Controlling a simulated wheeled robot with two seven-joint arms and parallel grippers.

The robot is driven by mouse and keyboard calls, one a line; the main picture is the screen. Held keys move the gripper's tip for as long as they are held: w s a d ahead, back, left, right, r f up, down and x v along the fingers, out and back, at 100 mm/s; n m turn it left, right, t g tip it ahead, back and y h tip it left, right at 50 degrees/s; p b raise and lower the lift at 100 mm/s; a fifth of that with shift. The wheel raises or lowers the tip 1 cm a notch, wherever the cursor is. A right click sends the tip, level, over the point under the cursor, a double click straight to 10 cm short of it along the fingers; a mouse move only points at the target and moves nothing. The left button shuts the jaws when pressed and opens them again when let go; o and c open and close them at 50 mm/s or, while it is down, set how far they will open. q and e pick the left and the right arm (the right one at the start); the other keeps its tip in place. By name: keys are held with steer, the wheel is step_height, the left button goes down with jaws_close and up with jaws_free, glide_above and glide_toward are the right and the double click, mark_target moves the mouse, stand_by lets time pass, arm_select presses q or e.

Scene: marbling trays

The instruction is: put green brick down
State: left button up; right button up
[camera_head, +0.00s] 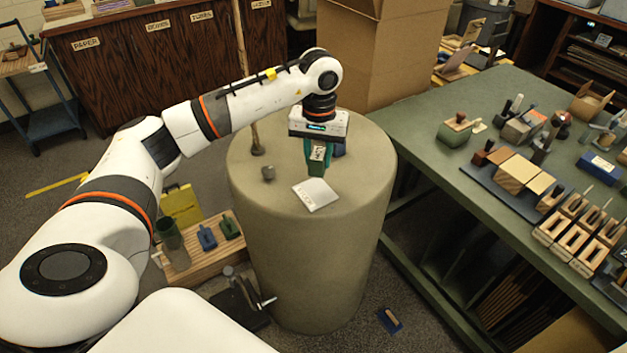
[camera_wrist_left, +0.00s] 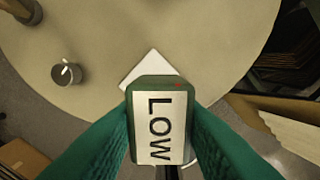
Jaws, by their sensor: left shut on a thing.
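A green brick (camera_wrist_left: 160,130) with a white label reading LOW is held between the teal fingers of my left gripper (camera_wrist_left: 165,150), as the left wrist view shows. In the head view my left gripper (camera_head: 318,160) points down over the round beige pedestal (camera_head: 300,235), and the green brick (camera_head: 317,178) hangs between its fingers. The brick is just behind a white card (camera_head: 316,194) on the pedestal top. I cannot tell whether the brick touches the top. My right gripper is out of view.
A green table (camera_head: 440,190) with blocks and stamps is on the right. A cardboard box (camera_head: 375,55) stands behind.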

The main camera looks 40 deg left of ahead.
arm_select(q)
step_height(320, 180, down, 3)
steer(key=shift+w+a+r, duration=0.1)
steer(key=shift+a+r, duration=0.05)
steer(key=shift+r, duration=0.05)
step_height(320, 180, down, 4)
steer(key=shift+f+p, duration=0.1)
steer(key=shift+p, duration=0.4)
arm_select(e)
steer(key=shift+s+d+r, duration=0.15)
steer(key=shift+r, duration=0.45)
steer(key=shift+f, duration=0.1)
arm_select(q)
steer(key=shift+f+b, duration=0.2)
steer(key=shift+b, duration=0.1)
steer(key=o, duration=1)
steer(key=shift+r, duration=0.1)
steer(key=shift+c, duration=0.2)
